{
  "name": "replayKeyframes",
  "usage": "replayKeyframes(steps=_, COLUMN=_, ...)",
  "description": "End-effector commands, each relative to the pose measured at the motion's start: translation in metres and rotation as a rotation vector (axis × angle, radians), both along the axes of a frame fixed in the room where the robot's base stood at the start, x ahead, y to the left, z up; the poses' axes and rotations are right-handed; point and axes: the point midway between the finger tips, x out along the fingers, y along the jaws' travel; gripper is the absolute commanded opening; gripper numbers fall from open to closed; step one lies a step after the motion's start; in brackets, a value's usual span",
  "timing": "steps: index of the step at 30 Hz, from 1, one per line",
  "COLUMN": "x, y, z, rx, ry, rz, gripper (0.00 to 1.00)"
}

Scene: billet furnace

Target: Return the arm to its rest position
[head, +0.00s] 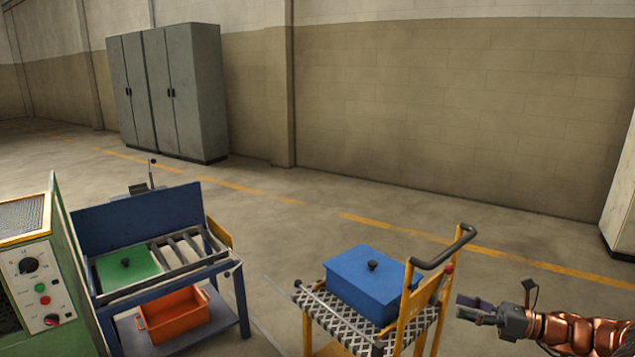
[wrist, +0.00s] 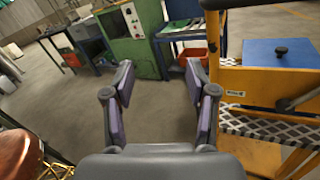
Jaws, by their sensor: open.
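My gripper (head: 477,310) is at the lower right of the head view, at the end of my copper-coloured arm. It is just right of the yellow trolley, in the air. In the wrist view my gripper (wrist: 160,108) has its two fingers spread apart with nothing between them. Past the fingers there is open floor, and the green machine and blue table stand farther off. Most of my arm is outside the head view.
A yellow trolley (head: 405,318) with a chequered deck carries a blue lidded box (head: 368,284). At left stand a blue roller table (head: 135,222) with an orange bin (head: 172,314) below, and a green control cabinet (head: 70,260). Grey lockers (head: 190,95) stand behind. Floor behind the trolley is clear.

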Motion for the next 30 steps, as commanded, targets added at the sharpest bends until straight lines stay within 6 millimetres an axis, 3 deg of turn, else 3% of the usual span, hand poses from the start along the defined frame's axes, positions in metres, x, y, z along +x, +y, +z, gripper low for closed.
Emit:
replayKeyframes(steps=1, x=-0.003, y=0.020, z=0.015, rx=-0.028, ry=-0.026, rz=0.042, gripper=0.57)
replayKeyframes(steps=6, x=-0.020, y=0.084, z=0.049, rx=-0.145, ry=-0.119, rz=0.186, gripper=0.57)
replayKeyframes(steps=15, x=-0.078, y=0.177, z=0.088, rx=-0.357, ry=-0.296, rz=0.451, gripper=0.57)
replayKeyframes(steps=21, x=-0.128, y=0.221, z=0.102, rx=-0.501, ry=-0.422, rz=0.628, gripper=0.57)
replayKeyframes(steps=30, x=-0.205, y=0.254, z=0.108, rx=-0.722, ry=-0.616, rz=0.891, gripper=0.57)
